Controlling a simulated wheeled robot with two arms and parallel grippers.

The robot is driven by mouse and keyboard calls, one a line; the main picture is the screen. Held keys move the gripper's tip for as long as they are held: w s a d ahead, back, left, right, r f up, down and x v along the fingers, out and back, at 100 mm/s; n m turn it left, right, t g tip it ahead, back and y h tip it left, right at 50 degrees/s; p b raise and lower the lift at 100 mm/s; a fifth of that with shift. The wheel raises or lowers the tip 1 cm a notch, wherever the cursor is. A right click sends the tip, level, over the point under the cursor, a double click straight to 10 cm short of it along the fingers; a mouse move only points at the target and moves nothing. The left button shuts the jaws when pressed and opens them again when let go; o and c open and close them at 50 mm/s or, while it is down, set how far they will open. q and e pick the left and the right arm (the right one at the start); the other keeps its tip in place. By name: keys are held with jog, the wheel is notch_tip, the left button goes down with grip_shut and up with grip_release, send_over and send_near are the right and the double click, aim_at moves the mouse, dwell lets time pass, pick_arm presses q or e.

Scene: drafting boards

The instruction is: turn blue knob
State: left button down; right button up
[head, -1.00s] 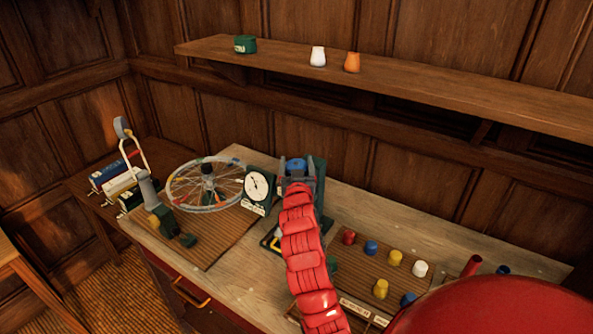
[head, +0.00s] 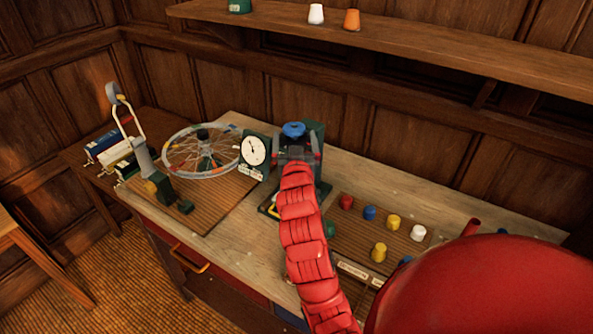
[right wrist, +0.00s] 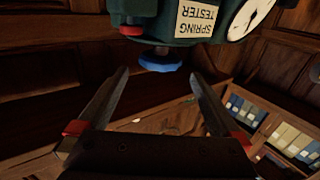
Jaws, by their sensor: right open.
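The blue knob (head: 293,130) is a round blue disc on the green spring tester (head: 314,135), beside a white dial (head: 253,150). My right gripper (head: 297,155) is at the near side of the knob, its red arm reaching up from below. In the right wrist view, which looks upside down, the blue knob (right wrist: 160,61) sits on a short shaft under the tester (right wrist: 177,22), whose label reads SPRING TESTER. The open fingers (right wrist: 157,82) stand wide to either side of the knob, with nothing between them; the knob looks just beyond their tips. My left gripper is out of view.
A spoked wheel (head: 203,150) on a ribbed board stands left of the tester. A board (head: 352,238) with several coloured pegs lies to the right. A shelf (head: 420,48) with small pots runs along the wall above. Bare bench top (head: 455,205) shows behind the pegs.

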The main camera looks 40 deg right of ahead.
jog(key=shift+f+b+v, duration=0.25)
jog(key=shift+b+v, duration=0.1)
jog(key=shift+v, duration=0.8)
jog(key=p+v, duration=0.9)
jog(key=p, duration=0.1)
jog(key=shift+r+p, duration=0.15)
jog(key=shift+p, duration=0.25)
jog(key=shift+s+a, duration=0.1)
